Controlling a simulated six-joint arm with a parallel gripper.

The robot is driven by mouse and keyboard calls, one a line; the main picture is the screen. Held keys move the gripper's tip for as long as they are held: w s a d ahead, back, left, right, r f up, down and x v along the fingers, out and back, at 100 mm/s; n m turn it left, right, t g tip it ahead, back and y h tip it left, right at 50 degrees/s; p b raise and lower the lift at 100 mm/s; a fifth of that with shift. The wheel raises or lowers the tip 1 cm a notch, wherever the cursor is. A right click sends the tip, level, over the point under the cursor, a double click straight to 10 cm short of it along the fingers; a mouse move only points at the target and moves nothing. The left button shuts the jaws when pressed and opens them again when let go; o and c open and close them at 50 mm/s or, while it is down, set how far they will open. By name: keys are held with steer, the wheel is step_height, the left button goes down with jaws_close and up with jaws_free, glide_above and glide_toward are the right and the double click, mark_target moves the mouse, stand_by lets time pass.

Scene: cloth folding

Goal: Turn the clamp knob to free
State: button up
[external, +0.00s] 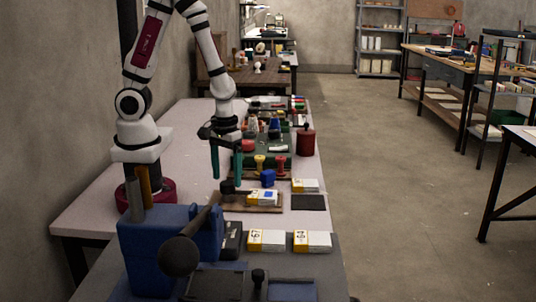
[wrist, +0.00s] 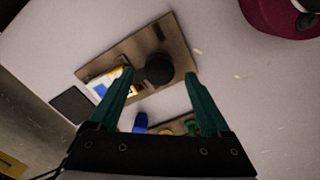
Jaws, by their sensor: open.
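A round black knob (external: 228,187) stands on a small brown wooden board (external: 236,208) on the light table. In the wrist view the knob (wrist: 159,70) lies between my fingertips in the picture, with the board (wrist: 180,45) beneath it. A white-and-yellow block with a blue patch (external: 263,197) lies on the board beside the knob; it also shows in the wrist view (wrist: 102,88), partly behind a finger. My gripper (external: 227,178) has two teal fingers, open and empty, pointing down above the knob. I cannot tell the exact gap. No free marking is legible.
A blue fixture (external: 150,250) with a large black ball handle (external: 178,256) stands in the foreground. A dark flat pad (external: 309,202) lies right of the board. A blue block (external: 268,177), yellow and red pieces and a red canister (external: 306,142) stand behind it.

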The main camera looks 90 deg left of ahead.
steer(key=shift+f, duration=1.05)
jaws_close()
steer(key=m, duration=0.8)
steer(key=shift+m, duration=0.3)
steer(key=m, duration=0.4)
steer(key=shift+m, duration=2.6)
